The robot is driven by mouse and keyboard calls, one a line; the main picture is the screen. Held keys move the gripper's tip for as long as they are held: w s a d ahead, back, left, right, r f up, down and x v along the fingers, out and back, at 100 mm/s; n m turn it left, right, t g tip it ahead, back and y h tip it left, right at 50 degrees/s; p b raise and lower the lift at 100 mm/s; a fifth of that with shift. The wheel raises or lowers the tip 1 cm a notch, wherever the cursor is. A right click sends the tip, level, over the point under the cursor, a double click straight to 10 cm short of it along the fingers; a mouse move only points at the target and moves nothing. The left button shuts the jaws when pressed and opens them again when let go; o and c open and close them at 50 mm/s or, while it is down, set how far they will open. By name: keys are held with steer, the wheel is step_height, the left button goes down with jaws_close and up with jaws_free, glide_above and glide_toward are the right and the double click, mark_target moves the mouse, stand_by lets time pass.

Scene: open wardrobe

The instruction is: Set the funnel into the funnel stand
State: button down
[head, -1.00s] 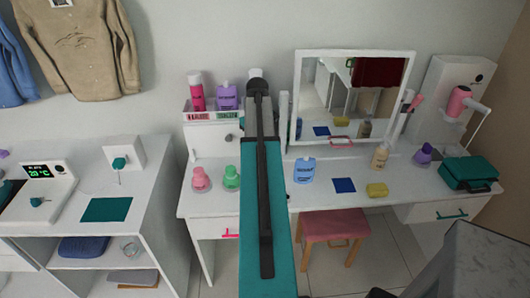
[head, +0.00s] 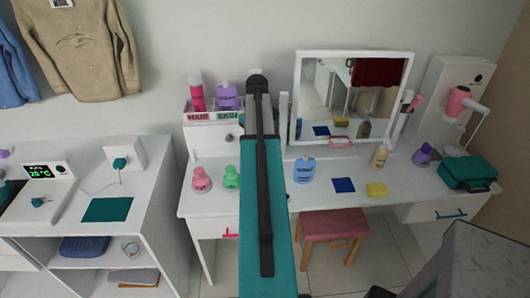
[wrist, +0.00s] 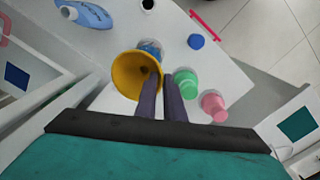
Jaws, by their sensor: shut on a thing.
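The yellow funnel (wrist: 128,76) shows in the wrist view with its wide mouth facing the camera. My gripper (wrist: 161,77) is shut on it at the right side of its rim. A small blue, partly clear thing (wrist: 150,47) shows just beyond the funnel's rim and is partly hidden by it. I cannot tell whether this is the funnel stand, or whether the funnel touches it. In the head view my own arm covers the gripper, the funnel and that part of the vanity top.
Green (wrist: 186,84) and pink (wrist: 214,107) bottles stand close to the right of my gripper in the wrist view. A blue cap (wrist: 195,41) and a blue bottle (wrist: 88,14) are nearby. The mirror (head: 351,98) stands to the right of my arm in the head view.

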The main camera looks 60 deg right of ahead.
steer(key=shift+r+p, duration=0.4)
steer(key=shift+r, duration=0.25)
stand_by(0.8)
steer(key=shift+r+p, duration=1.6)
steer(key=shift+r, duration=0.85)
steer(key=shift+w, duration=0.1)
steer(key=w+a+f+n+b, duration=0.2)
steer(key=w+a+n+b, duration=0.1)
steer(key=w+a, duration=0.85)
steer(key=w+a+f+n+b, duration=0.25)
steer(key=w+a, duration=0.55)
steer(key=a, duration=0.6)
steer(key=w+a+f+n+b, duration=0.2)
steer(key=a, duration=1.3)
steer(key=w+a+f+n+b, duration=0.2)
steer(key=w+a+n, duration=0.1)
steer(key=a, duration=1.2)
steer(key=shift+a+f+b, duration=0.15)
steer(key=shift+a+b, duration=0.1)
steer(key=shift+b, duration=0.1)
